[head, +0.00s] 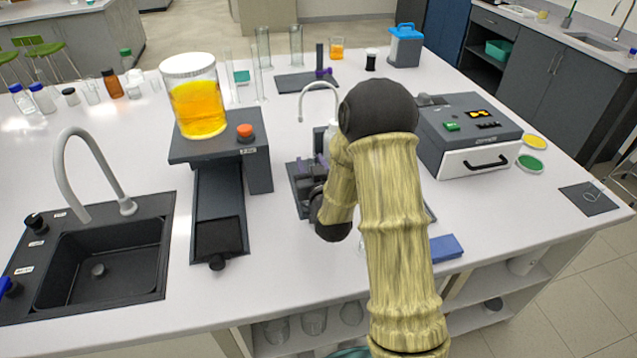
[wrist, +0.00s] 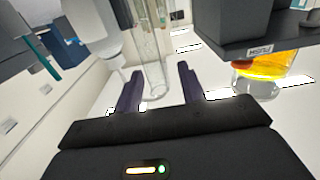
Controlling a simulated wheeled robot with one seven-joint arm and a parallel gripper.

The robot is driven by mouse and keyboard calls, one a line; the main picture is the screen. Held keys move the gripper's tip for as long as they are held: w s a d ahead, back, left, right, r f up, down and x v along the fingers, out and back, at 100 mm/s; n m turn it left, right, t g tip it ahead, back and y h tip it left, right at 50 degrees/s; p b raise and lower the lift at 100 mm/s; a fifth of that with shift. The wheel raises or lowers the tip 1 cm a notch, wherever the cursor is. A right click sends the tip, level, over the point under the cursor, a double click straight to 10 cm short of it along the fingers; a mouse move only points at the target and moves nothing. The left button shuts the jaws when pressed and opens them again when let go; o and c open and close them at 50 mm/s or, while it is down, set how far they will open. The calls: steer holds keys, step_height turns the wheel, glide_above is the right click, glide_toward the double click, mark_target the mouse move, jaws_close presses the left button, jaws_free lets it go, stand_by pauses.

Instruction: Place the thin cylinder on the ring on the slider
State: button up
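Two thin, clear glass cylinders stand upright in the head view, one beside the orange jar (head: 228,76) and one to its right (head: 258,76). The slider is a dark track (head: 219,190) below the jar stand, with a dark square plate near its front. I cannot make out the ring on it. My gripper (wrist: 160,72) is open in the wrist view, its purple fingers apart. Clear glass (wrist: 153,60) shows between and beyond the fingers; I cannot tell which cylinder it is or whether it touches them. In the head view my arm hides part of the gripper.
A jar of orange liquid (head: 199,105) stands on the dark stand left of my arm; its red button (head: 245,131) faces up. A sink (head: 95,260) is at left, a grey box with a drawer (head: 470,135) at right. A white bottle (wrist: 92,32) is near the fingers.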

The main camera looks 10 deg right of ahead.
steer(key=s, duration=0.7)
steer(key=shift+s+r+b, duration=0.15)
steer(key=shift+s+b, duration=0.2)
steer(key=shift+s, duration=0.05)
steer(key=p, duration=0.3)
steer(key=shift+s, duration=0.35)
steer(key=shift+s+p, duration=0.1)
steer(key=shift+p, duration=0.6)
steer(key=s+p, duration=0.2)
steer(key=p, duration=0.2)
steer(key=shift+p, duration=0.3)
steer(key=shift+w, duration=0.1)
